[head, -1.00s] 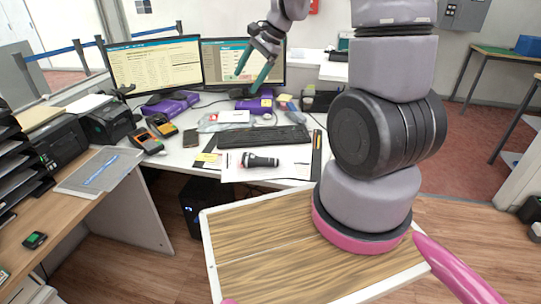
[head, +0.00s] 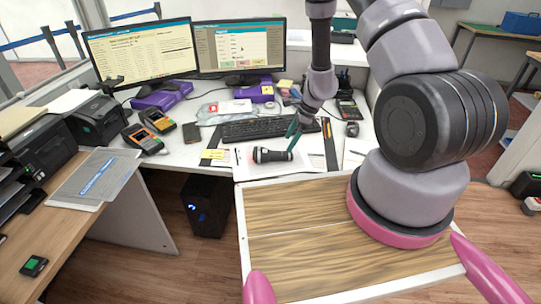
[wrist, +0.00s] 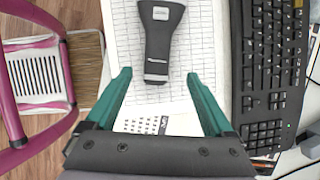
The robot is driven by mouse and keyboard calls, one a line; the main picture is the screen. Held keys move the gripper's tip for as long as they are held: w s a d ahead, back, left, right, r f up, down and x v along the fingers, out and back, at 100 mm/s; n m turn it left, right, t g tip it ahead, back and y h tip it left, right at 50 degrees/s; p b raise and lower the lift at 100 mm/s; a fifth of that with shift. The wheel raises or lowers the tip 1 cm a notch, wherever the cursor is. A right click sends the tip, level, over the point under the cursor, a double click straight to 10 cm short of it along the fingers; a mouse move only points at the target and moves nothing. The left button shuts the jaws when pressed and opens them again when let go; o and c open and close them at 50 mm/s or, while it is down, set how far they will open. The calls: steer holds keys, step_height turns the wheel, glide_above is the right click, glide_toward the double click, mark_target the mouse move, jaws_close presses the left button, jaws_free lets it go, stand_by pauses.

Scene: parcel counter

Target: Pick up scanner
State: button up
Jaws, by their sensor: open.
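A black handheld device with a flared head and light bands, which looks like the scanner (head: 270,155), lies on white paper on the desk. In the wrist view the scanner (wrist: 160,45) has its narrower end near the line between my fingertips and its wide head at the top edge. My gripper (head: 294,129) is over the desk by the scanner's right end in the head view. Its teal fingers are open and empty in the wrist view (wrist: 159,76), one to each side of the scanner. I cannot tell the exact height above it.
A black keyboard (head: 254,129) lies just behind the scanner, and a black ruler-like strip (head: 329,145) to its right. Yellow-and-black handheld devices (head: 142,139) and a phone (head: 191,132) lie to the left. Two monitors (head: 239,47) stand behind. A wood-topped surface (head: 300,215) is in front.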

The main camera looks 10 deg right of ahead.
mark_target(281, 153)
steer(key=x, duration=0.6)
steer(key=shift+s+a+f, duration=0.1)
steer(key=shift+a+f, duration=0.05)
steer(key=shift+a, duration=0.4)
jaws_close()
